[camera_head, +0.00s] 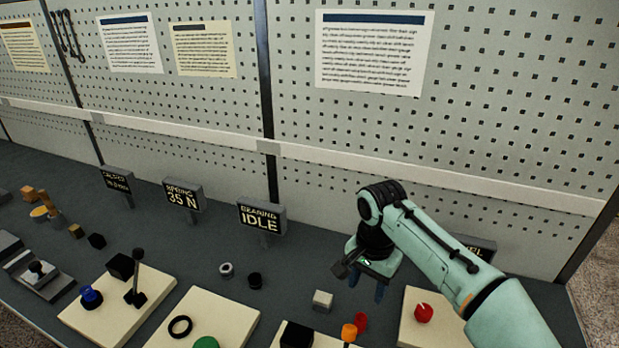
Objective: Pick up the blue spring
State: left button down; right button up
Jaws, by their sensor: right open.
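A small blue piece (91,297) with a dark base sits on the left cream plate (150,318), beside a black block and a lever. It is the only clearly blue thing on the bench, but it is too small to tell whether it is a spring. My right gripper (367,284) is open and points down above the bench at the right, far from the blue piece. Nothing shows between its fingers. My left gripper is out of view.
Near my right gripper are a white cube (322,300), a red piece (361,322), an orange knob (349,332) and a red button (424,313). A black lever (137,275) rises beside the blue piece. Signs (262,218) stand along the pegboard wall (480,110).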

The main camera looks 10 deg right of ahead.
aim_at(92, 292)
jog(key=k, duration=1.5)
